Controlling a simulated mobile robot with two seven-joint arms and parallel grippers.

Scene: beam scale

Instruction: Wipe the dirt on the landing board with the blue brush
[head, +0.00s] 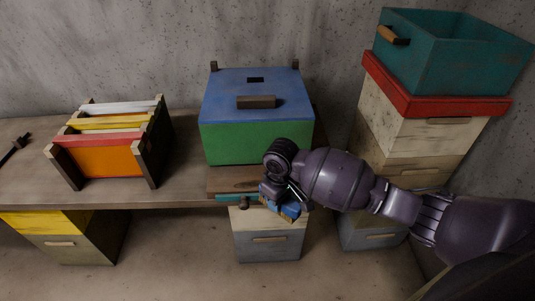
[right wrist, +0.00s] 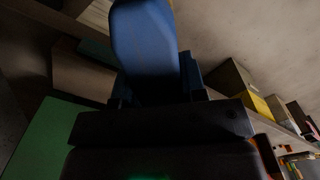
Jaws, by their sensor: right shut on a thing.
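My right gripper (head: 284,200) reaches in from the right and is shut on the blue brush (head: 291,211), which shows below the jaws. The blue brush also fills the upper middle of the right wrist view (right wrist: 146,45). The wooden landing board (head: 228,181) juts out at the front foot of the green and blue hive box (head: 225,145). The gripper and brush are at the right front end of the board and hide part of it. I cannot tell whether the brush touches the board. No dirt stands out clearly. My left gripper is out of view.
A rack of coloured frames (head: 105,150) stands on the table (head: 190,150) to the left, with a dark tool (head: 14,148) at the far left. Stacked boxes topped by a teal crate (head: 460,65) rise at the right. A grey box (head: 268,240) stands below the table edge.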

